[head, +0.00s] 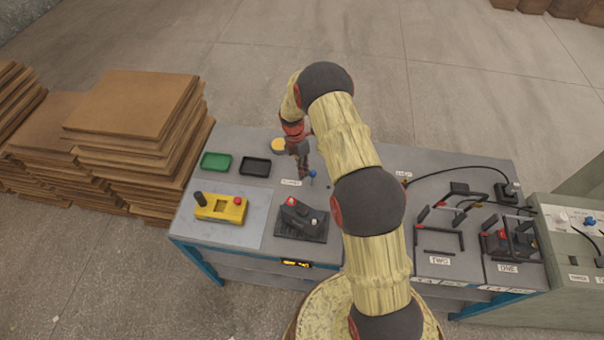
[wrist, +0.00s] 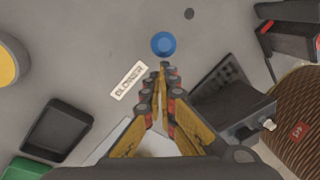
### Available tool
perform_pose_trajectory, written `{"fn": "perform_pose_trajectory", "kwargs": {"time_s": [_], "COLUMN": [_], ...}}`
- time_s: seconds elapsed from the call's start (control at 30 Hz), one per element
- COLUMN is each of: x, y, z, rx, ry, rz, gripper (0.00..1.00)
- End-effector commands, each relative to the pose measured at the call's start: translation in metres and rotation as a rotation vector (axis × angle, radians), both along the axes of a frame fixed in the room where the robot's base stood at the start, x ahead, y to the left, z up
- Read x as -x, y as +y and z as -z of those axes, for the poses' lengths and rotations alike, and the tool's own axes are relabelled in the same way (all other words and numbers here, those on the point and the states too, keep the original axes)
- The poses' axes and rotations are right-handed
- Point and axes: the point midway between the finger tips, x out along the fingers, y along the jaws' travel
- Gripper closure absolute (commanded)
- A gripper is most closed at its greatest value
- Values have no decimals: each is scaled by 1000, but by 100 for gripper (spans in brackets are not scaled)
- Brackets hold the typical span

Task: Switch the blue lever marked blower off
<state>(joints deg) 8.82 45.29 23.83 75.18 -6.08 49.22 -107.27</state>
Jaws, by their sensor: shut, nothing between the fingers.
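The blue lever (head: 312,173) stands on the grey table top, beside a white label (head: 291,182). In the wrist view I see its round blue knob (wrist: 163,43) from above, and the label (wrist: 128,81) reads BLOWER. From above, the lever's tilt cannot be told. My gripper (wrist: 165,68) is shut and empty, its fingertips just short of the knob in the picture. Whether they touch it I cannot tell. In the head view my gripper (head: 304,176) points down just left of the lever.
A dark device (head: 302,220) stands in front. Black handled frames (head: 440,238) stand right. Cardboard stacks (head: 135,110) rise beyond the table's left edge.

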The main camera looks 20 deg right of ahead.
Motion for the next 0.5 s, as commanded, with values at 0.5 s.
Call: {"fn": "perform_pose_trajectory", "kwargs": {"time_s": [0.5], "x": [0], "y": [0], "z": [-11], "rx": [1], "ry": [-2], "rz": [0], "gripper": [100]}}
